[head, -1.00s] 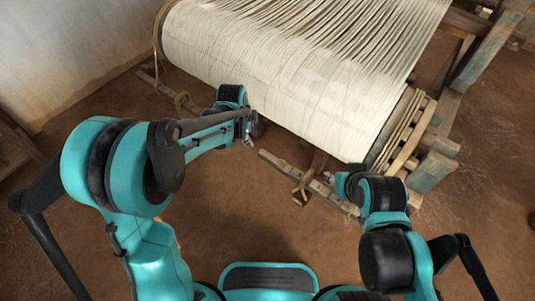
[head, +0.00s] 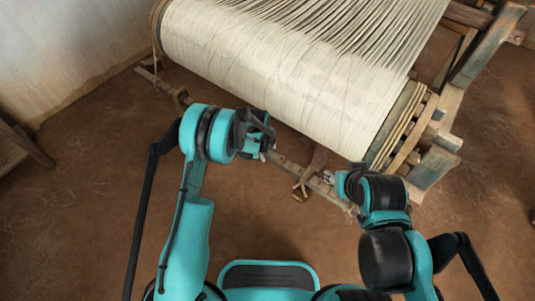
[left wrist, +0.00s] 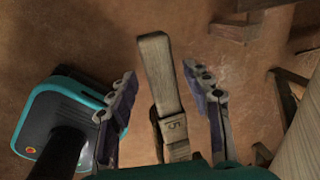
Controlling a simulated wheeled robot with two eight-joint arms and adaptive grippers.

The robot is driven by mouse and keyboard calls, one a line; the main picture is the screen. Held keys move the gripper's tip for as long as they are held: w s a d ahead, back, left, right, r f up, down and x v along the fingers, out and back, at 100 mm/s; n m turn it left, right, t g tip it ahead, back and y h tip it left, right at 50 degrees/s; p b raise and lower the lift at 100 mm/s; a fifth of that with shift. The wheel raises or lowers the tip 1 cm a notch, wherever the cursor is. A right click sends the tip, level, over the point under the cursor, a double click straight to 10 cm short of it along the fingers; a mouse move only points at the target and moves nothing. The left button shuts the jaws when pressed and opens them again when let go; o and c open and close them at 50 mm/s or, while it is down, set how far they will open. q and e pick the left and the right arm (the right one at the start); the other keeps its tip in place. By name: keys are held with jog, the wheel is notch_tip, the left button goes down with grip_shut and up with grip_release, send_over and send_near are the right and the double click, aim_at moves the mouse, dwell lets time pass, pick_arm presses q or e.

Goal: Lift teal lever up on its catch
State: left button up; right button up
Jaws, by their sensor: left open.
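In the left wrist view, a worn grey-brown wooden lever (left wrist: 160,75) with a plate marked "5" near its lower end stands between the two fingers of my left gripper (left wrist: 160,70). The fingers are apart, with a gap on each side of the wood. No teal paint shows on this piece, so I cannot tell whether it is the teal lever. In the head view, my left gripper (head: 265,150) is at the loom's low front rail and hides what is between its fingers. My right gripper (head: 329,177) is small near the rail's right part; its jaw state is unclear. The catch cannot be made out.
The loom's broad roll of pale warp (head: 280,75) rises just behind the rail (head: 285,165). A wooden piece with a loop (head: 301,187) hangs at the rail between my grippers. A weathered post (head: 435,167) stands at right. The brown floor in front is bare.

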pick_arm(q)
jog(key=shift+f, duration=0.45)
grip_shut()
jog(key=shift+t+y, duration=0.5)
jog(key=shift+y, duration=0.1)
jog(key=p+v, duration=0.1)
jog(key=v, duration=0.1)
jog(key=w+p+v, duration=0.1)
jog(key=v, duration=0.2)
jog(key=p+v, duration=0.1)
jog(key=v, duration=0.2)
jog(key=shift+w+d+r, duration=0.1)
jog(key=shift+w+d, duration=0.15)
jog(key=shift+d, duration=0.15)
grip_release()
